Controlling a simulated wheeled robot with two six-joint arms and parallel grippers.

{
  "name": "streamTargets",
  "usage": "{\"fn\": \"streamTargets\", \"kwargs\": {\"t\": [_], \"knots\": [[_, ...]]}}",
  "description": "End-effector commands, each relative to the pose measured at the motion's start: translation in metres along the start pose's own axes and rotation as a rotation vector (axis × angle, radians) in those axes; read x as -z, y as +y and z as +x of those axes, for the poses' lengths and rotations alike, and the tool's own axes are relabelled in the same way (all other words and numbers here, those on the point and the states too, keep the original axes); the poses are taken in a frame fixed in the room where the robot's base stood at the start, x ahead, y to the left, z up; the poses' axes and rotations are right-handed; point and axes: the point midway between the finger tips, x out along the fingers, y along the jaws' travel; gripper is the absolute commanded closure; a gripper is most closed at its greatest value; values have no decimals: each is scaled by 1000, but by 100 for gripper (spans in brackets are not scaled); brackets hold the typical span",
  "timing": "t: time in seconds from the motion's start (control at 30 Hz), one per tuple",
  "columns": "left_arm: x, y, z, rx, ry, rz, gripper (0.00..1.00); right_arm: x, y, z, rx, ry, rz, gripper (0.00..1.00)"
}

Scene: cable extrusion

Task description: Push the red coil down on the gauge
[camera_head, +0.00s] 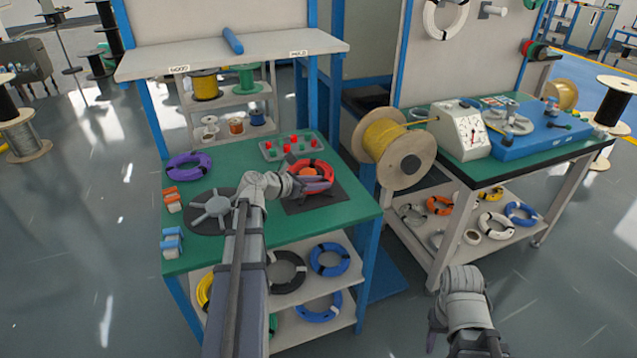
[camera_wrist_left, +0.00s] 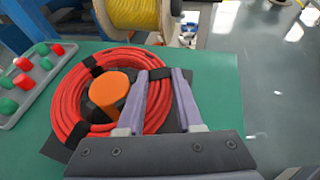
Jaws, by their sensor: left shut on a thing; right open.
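The red coil (camera_head: 312,162) with black bands lies around the gauge (camera_head: 307,171) on a dark square plate on the green table. In the left wrist view the coil (camera_wrist_left: 68,100) surrounds the gauge's orange-topped dark post (camera_wrist_left: 113,90). My left gripper (camera_head: 318,184) reaches over the coil's near side. Its purple fingers (camera_wrist_left: 161,76) are shut on the coil at a black band, beside the post. Whether the coil lies flat on the plate is hard to tell. My right gripper (camera_head: 436,328) is open and empty, low in front of the right bench.
A tray of red and green pieces (camera_head: 288,146) stands behind the coil. A purple coil (camera_head: 190,166) and a grey spoked disc (camera_head: 212,210) lie left. A yellow cable spool (camera_head: 392,142) stands close on the right, by the bench with a dial scale (camera_head: 463,130).

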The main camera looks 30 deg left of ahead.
Motion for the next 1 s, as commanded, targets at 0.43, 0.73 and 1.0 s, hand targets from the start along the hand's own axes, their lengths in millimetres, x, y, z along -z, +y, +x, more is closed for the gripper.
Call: {"fn": "streamTargets", "kwargs": {"t": [0.43,0.73,1.0], "knots": [[1,2,0,-4,4,1,30,0,0,0,0,0,0,50],[1,4,0,-10,2,1,30,0,0,0,0,0,0,50],[-3,5,-2,-10,3,1,30,0,0,-4,0,0,0,50]]}}
